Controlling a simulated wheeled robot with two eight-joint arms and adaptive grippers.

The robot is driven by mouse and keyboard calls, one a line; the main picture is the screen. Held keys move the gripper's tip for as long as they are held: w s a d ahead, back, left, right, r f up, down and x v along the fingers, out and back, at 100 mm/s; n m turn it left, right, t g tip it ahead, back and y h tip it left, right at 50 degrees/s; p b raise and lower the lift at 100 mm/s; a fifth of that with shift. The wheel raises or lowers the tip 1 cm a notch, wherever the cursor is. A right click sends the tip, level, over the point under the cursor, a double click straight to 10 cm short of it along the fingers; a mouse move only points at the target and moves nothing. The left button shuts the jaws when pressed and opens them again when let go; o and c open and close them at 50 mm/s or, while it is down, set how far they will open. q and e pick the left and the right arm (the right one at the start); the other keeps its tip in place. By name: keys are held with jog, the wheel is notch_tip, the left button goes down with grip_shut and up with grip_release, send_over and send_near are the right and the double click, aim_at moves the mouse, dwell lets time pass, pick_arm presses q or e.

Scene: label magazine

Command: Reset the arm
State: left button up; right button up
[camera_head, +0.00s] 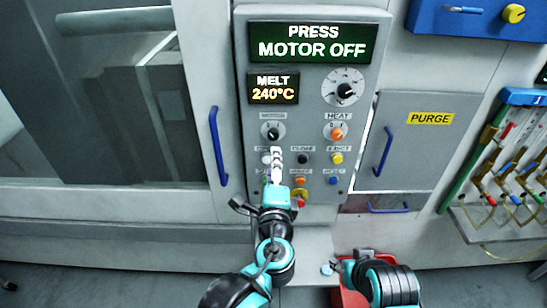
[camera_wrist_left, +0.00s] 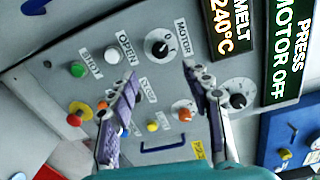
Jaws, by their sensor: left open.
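My left gripper (camera_head: 276,158) reaches up in front of the control panel (camera_head: 245,110) in the head view. In the left wrist view its two purple-padded fingers (camera_wrist_left: 160,72) stand apart with nothing between them. The motor knob (camera_wrist_left: 159,46) and the white OPEN button (camera_wrist_left: 112,54) lie beyond the fingertips. The green button (camera_wrist_left: 78,69) is to the left. I cannot tell whether the fingers touch the panel. My right gripper (camera_head: 336,267) is low, near a red container (camera_head: 349,298); its fingers are too small to read.
The display (camera_head: 313,42) reads "PRESS MOTOR OFF"; another (camera_head: 273,89) reads 240°C. Blue handles (camera_head: 218,145) (camera_head: 383,151) flank the panel. A red emergency button (camera_head: 299,194) is low on it. A hose rack (camera_head: 510,150) stands at the right.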

pick_arm(q)
jog(key=s+a+f+n+g+y+b, duration=0.1)
jog(key=s+a+f+n+g+y, duration=0.15)
jog(key=a+f+n, duration=0.45)
jog(key=s+a+f+n+g+y+b, duration=0.1)
jog(key=s+a+f+n+g+b, duration=0.2)
jog(key=a, duration=0.6)
jog(key=s+a+f+n+g+h+b, duration=0.1)
jog(key=s+f+n+g+h, duration=0.3)
jog(key=s+f+n, duration=0.5)
notch_tip(320, 180, down, 4)
jog(key=shift+s+a+r+n+g+b, duration=0.3)
jog(key=shift+s+a+g, duration=0.2)
jog(key=shift+s, duration=0.35)
